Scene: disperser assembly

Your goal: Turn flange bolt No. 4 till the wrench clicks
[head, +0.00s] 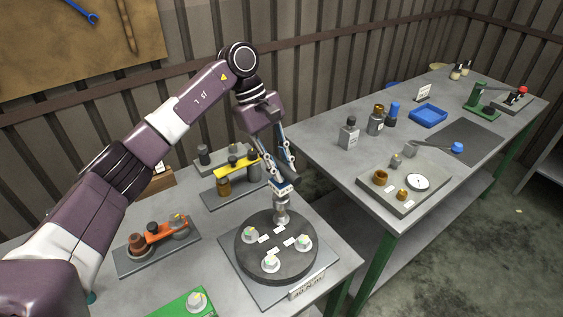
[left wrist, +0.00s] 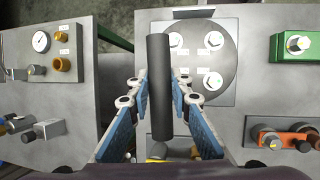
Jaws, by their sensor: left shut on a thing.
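The flange (head: 253,272) is a round dark disc on a grey plate at the front of the near table. Three pale bolts show on it: left (head: 250,234), front (head: 271,262) and right (head: 303,242). My left gripper (head: 281,190) is over the disc's far edge, pointing down. It is shut on a dark cylindrical tool, seemingly the wrench (left wrist: 160,75), between its blue fingers. The bolt numbers are too small to read. My right gripper is not in view.
An orange tool on a grey stand (head: 125,262) and a green block (head: 182,306) lie left of the flange. A stand with a yellow bar (head: 236,166) is behind it. The second table carries a parts tray (head: 398,206) and a blue bin (head: 428,115).

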